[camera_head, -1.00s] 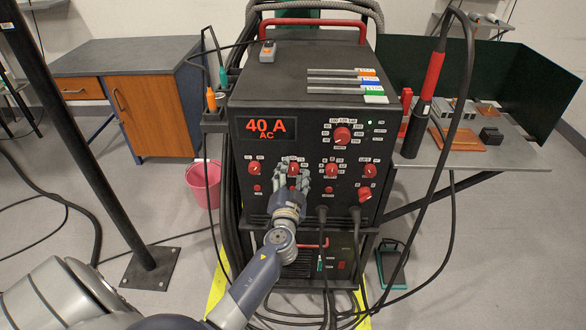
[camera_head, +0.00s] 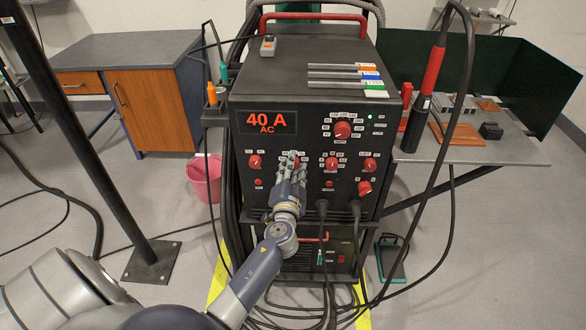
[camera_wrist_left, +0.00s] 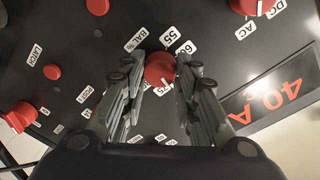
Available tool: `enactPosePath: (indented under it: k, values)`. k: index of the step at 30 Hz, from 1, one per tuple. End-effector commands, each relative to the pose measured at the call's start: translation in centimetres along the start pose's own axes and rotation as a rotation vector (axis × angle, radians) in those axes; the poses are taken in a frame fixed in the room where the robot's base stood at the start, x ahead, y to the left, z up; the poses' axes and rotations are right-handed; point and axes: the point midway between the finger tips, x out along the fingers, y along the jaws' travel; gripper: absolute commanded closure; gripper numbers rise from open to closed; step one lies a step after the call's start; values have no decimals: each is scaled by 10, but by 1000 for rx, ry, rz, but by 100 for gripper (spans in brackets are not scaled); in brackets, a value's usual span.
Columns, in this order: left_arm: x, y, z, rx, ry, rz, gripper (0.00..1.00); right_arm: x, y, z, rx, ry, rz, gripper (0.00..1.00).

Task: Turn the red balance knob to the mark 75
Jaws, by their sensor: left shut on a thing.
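The red balance knob (camera_wrist_left: 160,68) sits on the black front panel, below the "BAL %" label (camera_wrist_left: 136,39) in the left wrist view. Labels 55 and 60 show above it, and one reading 75 shows just below it. A short white pointer line on the knob seems to face the 75 side, but whether it lines up exactly is hard to tell. My left gripper (camera_wrist_left: 158,74) is shut on the knob, one finger on each side. In the head view my left gripper (camera_head: 291,166) covers most of the knob. My right gripper is not in view.
The black welding machine (camera_head: 300,100) shows "40 A AC" on its display (camera_head: 267,122). Other red knobs surround the gripper, including a large one (camera_head: 342,130) above right and one (camera_head: 255,162) to the left. Cables (camera_head: 322,240) hang from the lower panel, right of my arm.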

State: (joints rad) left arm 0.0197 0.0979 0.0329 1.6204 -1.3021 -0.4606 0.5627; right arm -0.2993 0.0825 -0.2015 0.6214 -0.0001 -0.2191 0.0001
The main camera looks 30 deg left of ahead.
Motion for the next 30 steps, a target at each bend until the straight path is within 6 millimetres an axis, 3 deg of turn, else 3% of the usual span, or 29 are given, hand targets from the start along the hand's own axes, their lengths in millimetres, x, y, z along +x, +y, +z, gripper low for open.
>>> enactPosePath:
  k: [15,30]
  values:
    - [1,-1,-2,391,-21,16,96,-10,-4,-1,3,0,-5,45]
    - [1,0,-1,544,-29,20,96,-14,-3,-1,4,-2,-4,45]
